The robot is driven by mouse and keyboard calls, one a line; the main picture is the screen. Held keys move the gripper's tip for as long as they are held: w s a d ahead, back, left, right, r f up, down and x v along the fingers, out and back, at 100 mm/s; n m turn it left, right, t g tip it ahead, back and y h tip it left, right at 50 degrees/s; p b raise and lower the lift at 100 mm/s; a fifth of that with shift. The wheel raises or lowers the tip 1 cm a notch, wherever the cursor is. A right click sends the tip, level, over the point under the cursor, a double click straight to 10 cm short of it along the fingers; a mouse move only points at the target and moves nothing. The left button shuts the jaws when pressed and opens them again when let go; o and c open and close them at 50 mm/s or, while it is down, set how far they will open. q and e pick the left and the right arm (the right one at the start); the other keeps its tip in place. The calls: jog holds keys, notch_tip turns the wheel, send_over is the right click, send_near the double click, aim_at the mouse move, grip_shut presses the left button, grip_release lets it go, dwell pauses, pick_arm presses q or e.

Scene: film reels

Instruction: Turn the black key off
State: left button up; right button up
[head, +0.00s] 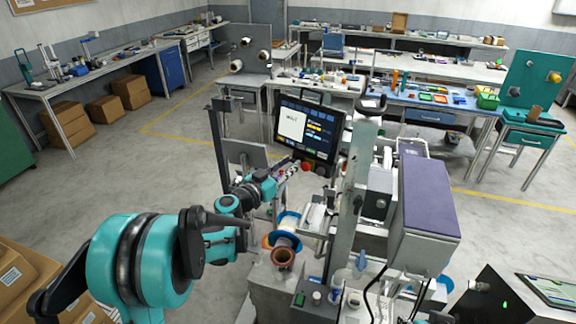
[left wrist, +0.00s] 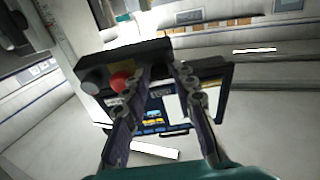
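A control panel with a screen (head: 308,128) stands on the machine. Below its screen is a dark button box (left wrist: 110,62), with a red button (left wrist: 122,82) and a pale grey button (left wrist: 92,85) in the left wrist view. The red button (head: 307,166) also shows in the head view. My left gripper (left wrist: 160,74) has its two fingers apart, with the tips close to the button box. In the head view my left gripper (head: 288,172) is just left of the red button. My right gripper is not in view.
The machine's grey upright post (head: 347,215) and purple-topped housing (head: 427,200) stand right of the panel. A reel with a blue rim (head: 288,218) and a copper-coloured spool (head: 284,258) sit below my left gripper.

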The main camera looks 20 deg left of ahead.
pick_arm(q)
grip_shut()
jog(key=shift+n, duration=0.3)
jog(key=n+y, duration=0.1)
jog(key=n, duration=0.3)
jog(key=n+y+b, duration=0.1)
jog(key=n, duration=0.4)
jog(key=n+y+b, duration=0.1)
jog(key=n, duration=0.4)
jog(key=shift+d+r+y, duration=0.25)
jog(key=shift+y, duration=0.05)
jog(key=n+g, duration=0.1)
jog(key=n, duration=0.4)
jog(key=shift+p, duration=0.3)
jog(key=shift+n, duration=0.3)
